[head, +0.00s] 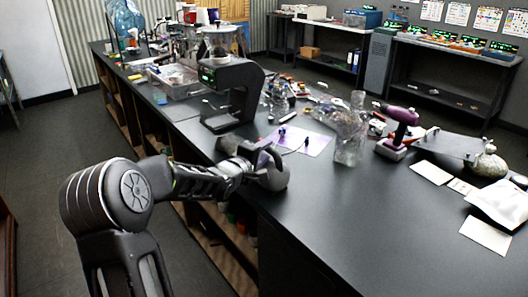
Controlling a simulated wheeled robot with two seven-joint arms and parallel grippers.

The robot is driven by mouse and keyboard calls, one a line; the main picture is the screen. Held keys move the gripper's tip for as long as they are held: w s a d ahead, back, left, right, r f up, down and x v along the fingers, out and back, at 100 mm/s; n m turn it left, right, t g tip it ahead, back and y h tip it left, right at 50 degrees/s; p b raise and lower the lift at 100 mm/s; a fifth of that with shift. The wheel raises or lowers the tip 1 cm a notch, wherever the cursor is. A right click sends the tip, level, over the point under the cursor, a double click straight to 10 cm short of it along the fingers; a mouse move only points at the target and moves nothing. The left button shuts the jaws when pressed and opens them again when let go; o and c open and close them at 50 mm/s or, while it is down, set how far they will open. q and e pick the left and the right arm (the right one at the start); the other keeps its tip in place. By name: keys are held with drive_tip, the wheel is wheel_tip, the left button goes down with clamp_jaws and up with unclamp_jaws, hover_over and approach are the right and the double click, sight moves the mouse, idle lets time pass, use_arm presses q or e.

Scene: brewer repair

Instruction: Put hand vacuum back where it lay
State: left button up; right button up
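A grey, rounded hand vacuum (273,175) is at the near left edge of the black counter, at the end of my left arm. My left gripper (249,157) is at its handle and appears shut on it, though the fingers are small and partly hidden. I cannot tell whether the vacuum touches the counter or hangs just above it. My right gripper is not in view.
A black brewer (235,88) stands behind the vacuum. A purple sheet (303,140) with small parts lies beyond it. A clear glass vessel (350,135) and a purple drill (398,122) stand to the right. The near right counter (350,220) is clear.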

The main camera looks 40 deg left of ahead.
use_arm(q)
drive_tip(key=shift+o, duration=0.3)
drive_tip(key=shift+s, duration=0.2)
drive_tip(key=v, duration=1.1)
drive_tip(key=shift+s, duration=0.35)
